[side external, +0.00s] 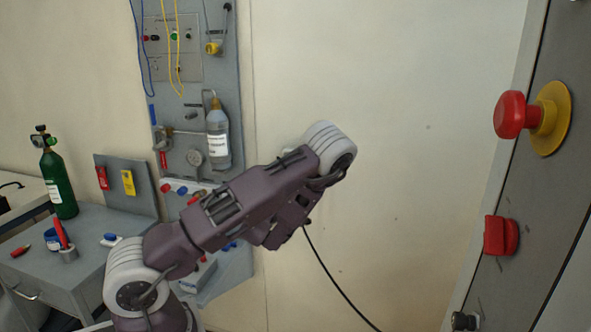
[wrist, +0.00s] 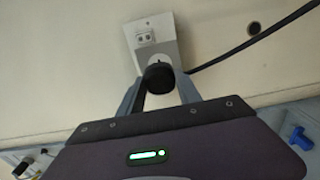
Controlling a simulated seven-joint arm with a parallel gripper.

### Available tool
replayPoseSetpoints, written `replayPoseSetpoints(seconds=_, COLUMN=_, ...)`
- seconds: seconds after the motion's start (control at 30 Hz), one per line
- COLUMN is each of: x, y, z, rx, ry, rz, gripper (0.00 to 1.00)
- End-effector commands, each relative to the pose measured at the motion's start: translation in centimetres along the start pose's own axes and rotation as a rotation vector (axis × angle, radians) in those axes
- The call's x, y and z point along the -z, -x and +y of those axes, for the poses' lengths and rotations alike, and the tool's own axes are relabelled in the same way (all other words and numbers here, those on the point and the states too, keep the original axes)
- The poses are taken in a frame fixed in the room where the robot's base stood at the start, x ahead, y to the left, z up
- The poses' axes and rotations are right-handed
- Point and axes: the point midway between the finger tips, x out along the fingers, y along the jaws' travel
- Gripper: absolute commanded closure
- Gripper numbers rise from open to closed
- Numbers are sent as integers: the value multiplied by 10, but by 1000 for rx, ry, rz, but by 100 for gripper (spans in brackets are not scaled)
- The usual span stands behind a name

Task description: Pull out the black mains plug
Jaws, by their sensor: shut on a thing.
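The black mains plug (wrist: 158,76) shows as a round dark end in the wrist view, in front of the lower part of a pale wall socket box (wrist: 139,28). My gripper (wrist: 157,88) has one finger on each side of the plug and is shut on it. Whether the plug is fully seated in the socket cannot be told from this angle. A black cable (wrist: 250,42) runs from behind the right finger up to the right. In the side external view the cable (side external: 334,279) hangs below my wrist; the plug, socket and fingertips are hidden there behind my arm.
A grey wall panel (side external: 226,120) holds a bottle (side external: 218,143) and gauge. A green cylinder (side external: 57,183) stands on the grey cabinet (side external: 85,262) at left. A red emergency button (side external: 510,115) is at right. The wall right of my wrist is bare.

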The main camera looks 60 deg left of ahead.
Motion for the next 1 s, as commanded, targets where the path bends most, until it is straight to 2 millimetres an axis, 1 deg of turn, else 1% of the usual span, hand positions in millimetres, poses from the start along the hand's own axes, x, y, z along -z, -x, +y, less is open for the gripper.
replayPoseSetpoints(seconds=0.07, x=0, y=0, z=0, rx=0, ry=0, rz=0, gripper=100)
replayPoseSetpoints(seconds=0.1, x=0, y=0, z=0, rx=0, ry=0, rz=0, gripper=58)
replayPoseSetpoints(seconds=0.17, x=0, y=0, z=0, rx=0, ry=0, rz=0, gripper=46)
replayPoseSetpoints(seconds=0.2, x=0, y=0, z=0, rx=0, ry=0, rz=0, gripper=38)
replayPoseSetpoints(seconds=0.23, x=0, y=0, z=0, rx=0, ry=0, rz=0, gripper=34)
replayPoseSetpoints(seconds=0.57, x=0, y=2, z=0, rx=1, ry=0, rz=0, gripper=34)
replayPoseSetpoints(seconds=0.67, x=0, y=12, z=-1, rx=3, ry=-2, rz=1, gripper=34)
replayPoseSetpoints(seconds=0.77, x=0, y=30, z=-1, rx=4, ry=-3, rz=-1, gripper=34)
replayPoseSetpoints(seconds=0.9, x=0, y=30, z=32, rx=-6, ry=5, rz=0, gripper=34)
replayPoseSetpoints(seconds=1.0, x=0, y=30, z=51, rx=-5, ry=5, rz=-1, gripper=34)
